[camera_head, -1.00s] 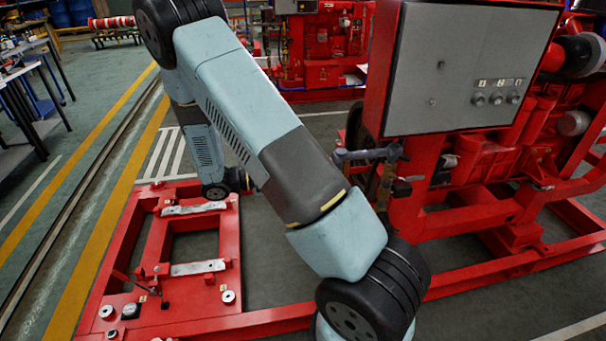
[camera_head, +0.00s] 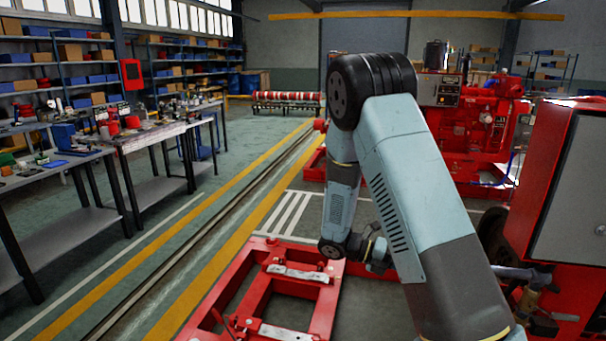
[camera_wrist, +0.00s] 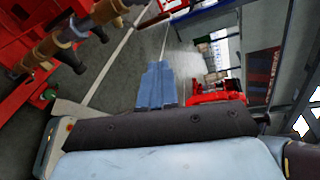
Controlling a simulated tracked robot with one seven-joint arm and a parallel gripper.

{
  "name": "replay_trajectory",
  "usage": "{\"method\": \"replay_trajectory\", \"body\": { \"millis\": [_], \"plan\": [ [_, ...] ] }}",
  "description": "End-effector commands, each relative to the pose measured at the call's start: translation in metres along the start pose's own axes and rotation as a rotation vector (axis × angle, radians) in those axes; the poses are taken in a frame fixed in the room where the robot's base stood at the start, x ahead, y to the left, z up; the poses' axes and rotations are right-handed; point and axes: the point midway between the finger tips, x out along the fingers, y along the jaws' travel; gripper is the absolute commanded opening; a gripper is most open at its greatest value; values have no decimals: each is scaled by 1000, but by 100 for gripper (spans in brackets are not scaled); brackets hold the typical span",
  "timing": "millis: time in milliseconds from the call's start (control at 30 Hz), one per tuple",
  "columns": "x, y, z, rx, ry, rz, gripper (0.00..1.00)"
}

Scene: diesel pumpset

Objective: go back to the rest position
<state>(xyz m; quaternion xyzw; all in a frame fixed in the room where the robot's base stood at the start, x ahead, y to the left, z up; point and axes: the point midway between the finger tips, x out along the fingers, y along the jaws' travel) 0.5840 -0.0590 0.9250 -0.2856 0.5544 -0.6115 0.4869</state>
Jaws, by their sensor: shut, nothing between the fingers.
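My arm reaches forward from the lower right of the head view, bends at a black joint and drops down. My gripper (camera_head: 378,258) is small and dark at the far end of the arm, above the floor beside the red base frame (camera_head: 322,318). It is partly hidden behind my arm link, and nothing shows in it.
The red pumpset with a grey control panel (camera_head: 575,195) stands close on the right. Another red machine (camera_head: 475,125) is behind. Workbenches (camera_head: 150,140) and shelves (camera_head: 75,65) line the left. The floor between the benches and the red frame is clear.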

Motion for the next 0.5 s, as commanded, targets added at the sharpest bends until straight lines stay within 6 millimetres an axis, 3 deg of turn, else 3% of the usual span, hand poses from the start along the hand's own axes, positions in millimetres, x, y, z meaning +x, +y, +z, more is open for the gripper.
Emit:
{"method": "replay_trajectory", "body": {
  "millis": [500],
  "plan": [
    [3, -88, -27, 649, 356, 328, 0]
  ]
}}
